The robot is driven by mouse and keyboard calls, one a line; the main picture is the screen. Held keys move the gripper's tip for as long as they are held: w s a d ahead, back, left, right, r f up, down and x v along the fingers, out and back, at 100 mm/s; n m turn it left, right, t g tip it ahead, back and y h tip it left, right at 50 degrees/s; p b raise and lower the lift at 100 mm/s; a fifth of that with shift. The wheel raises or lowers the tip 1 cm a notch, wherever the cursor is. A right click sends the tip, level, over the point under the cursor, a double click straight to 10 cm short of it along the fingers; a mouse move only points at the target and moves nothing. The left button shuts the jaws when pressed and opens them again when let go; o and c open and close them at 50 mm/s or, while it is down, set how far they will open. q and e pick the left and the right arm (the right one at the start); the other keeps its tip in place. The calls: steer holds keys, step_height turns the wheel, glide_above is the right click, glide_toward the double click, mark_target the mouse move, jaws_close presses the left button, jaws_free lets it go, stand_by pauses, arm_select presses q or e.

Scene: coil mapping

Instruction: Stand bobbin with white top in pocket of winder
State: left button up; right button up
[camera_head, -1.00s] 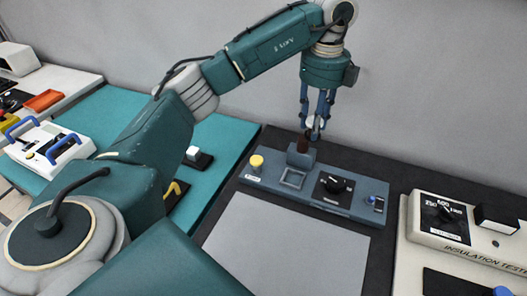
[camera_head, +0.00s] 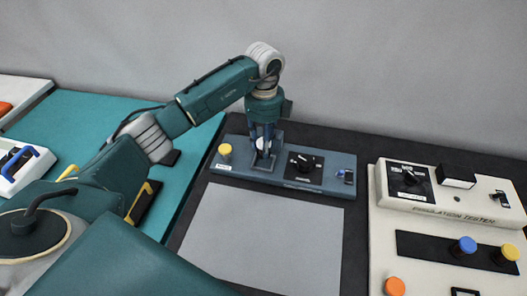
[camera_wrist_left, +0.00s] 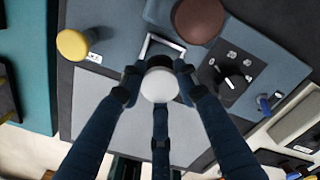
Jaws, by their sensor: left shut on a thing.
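My left gripper (camera_head: 263,146) is shut on the bobbin with the white top (camera_wrist_left: 159,86), pointing down over the winder (camera_head: 318,185). The white top also shows between the fingers in the head view (camera_head: 262,143). In the left wrist view the square pocket (camera_wrist_left: 150,46) shows its pale rim just beyond the bobbin and fingertips. The bobbin's lower part is hidden by its top and the fingers, so I cannot tell whether its foot is inside the pocket. My right gripper is not in view.
The winder has a yellow knob (camera_head: 225,151) left of the pocket and a black dial (camera_head: 305,161) to the right. A brown round part (camera_wrist_left: 199,18) stands close behind the pocket. A grey mat (camera_head: 265,235) lies in front; the insulation tester (camera_head: 450,215) stands at right.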

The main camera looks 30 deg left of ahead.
arm_select(q)
step_height(320, 180, down, 4)
steer(key=shift+f+p, duration=0.1)
steer(key=shift+p, duration=0.35)
steer(key=shift+f, duration=0.15)
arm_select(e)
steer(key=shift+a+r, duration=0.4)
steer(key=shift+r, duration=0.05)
arm_select(q)
steer(key=shift+f, duration=0.25)
steer(key=o, duration=1.2)
steer(key=shift+r, duration=0.1)
steer(key=shift+r, duration=0.1)
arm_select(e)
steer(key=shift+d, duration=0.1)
